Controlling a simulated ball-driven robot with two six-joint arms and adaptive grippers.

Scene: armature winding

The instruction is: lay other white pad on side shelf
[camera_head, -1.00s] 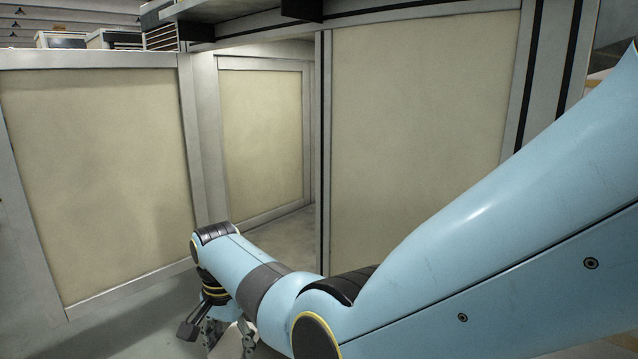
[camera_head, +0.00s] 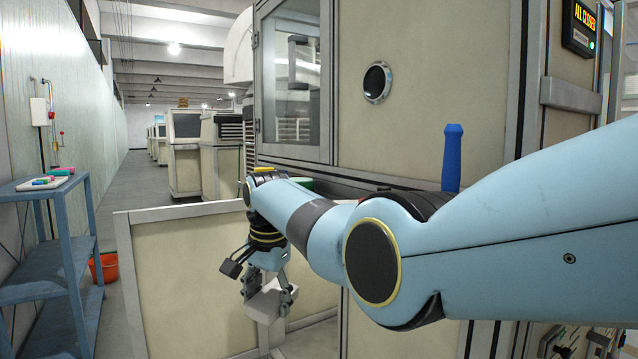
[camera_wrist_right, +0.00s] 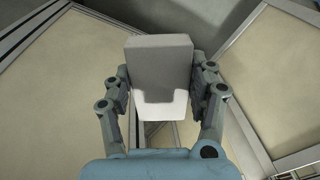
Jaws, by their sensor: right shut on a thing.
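My right gripper (camera_head: 268,291) is shut on a white pad (camera_head: 264,305) and holds it in the air in front of a low cream panel. In the right wrist view the pad (camera_wrist_right: 160,62) sits between the two fingers of the gripper (camera_wrist_right: 163,88), its near end brightly lit. A blue side shelf (camera_head: 40,187) stands at the far left in the head view, well away from the gripper. My left gripper is not in view.
A cream machine cabinet (camera_head: 425,110) with a glass door fills the right. A low cream panel (camera_head: 185,275) stands between shelf and cabinet. An orange bucket (camera_head: 104,267) is on the floor behind the shelf. An aisle (camera_head: 140,175) runs back on the left.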

